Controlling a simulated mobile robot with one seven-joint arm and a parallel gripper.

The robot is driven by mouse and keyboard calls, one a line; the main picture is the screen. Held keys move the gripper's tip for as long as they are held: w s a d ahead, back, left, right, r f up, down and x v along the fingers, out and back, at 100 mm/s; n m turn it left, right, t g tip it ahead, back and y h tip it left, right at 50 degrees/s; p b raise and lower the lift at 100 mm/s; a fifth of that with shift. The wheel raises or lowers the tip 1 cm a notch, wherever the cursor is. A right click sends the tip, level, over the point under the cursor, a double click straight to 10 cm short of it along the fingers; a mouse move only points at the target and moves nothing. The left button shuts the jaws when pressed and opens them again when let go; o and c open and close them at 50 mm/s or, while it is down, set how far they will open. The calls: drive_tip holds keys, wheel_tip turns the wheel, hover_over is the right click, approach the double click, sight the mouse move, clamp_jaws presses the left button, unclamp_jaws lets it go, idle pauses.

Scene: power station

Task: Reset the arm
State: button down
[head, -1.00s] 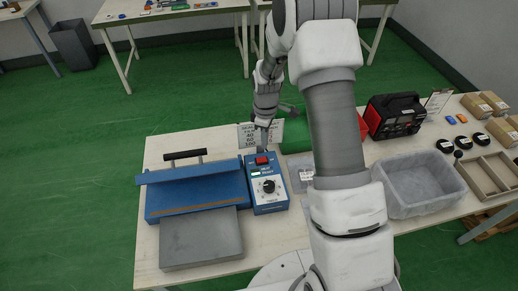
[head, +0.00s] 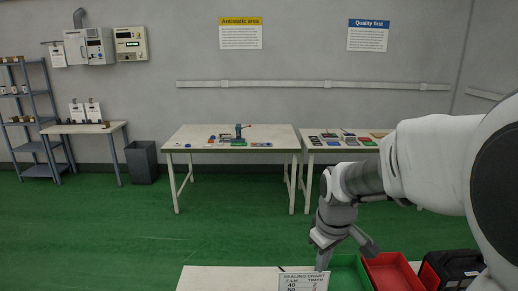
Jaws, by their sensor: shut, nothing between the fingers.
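My arm comes in from the right side of the head view. My gripper (head: 321,266) points down near the bottom centre. It looks shut and empty. It is just above or behind the sealing chart card (head: 303,283), beside the green bin (head: 346,272). I cannot tell whether the fingertips touch anything, as the card partly overlaps them.
The near table (head: 225,279) shows only its far edge, with a red bin (head: 391,274) and a black-and-red case (head: 451,271) at right. Two far worktables (head: 185,137) hold small parts. A grey waste bin (head: 142,162) stands at left. Green floor between is clear.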

drive_tip(key=s+r+m+t, duration=0.1)
drive_tip(key=s+r+m, duration=0.2)
drive_tip(key=s, duration=0.6)
drive_tip(key=s+r+m+t, duration=0.2)
drive_tip(key=s+r, duration=0.4)
drive_tip(key=s, duration=0.3)
drive_tip(key=shift+s+m, duration=0.2)
drive_tip(key=shift+m, duration=0.6)
drive_tip(key=shift+w, duration=0.1)
drive_tip(key=w+a+f+m+g+b, duration=0.2)
drive_tip(key=w+f+m+g+b, duration=0.3)
drive_tip(key=w+f+m+b, duration=0.6)
drive_tip(key=w+f+m, duration=0.7)
drive_tip(key=w+f, duration=0.5)
drive_tip(key=w, duration=0.4)
drive_tip(key=shift+f+g, duration=0.2)
drive_tip(key=shift+g, duration=0.1)
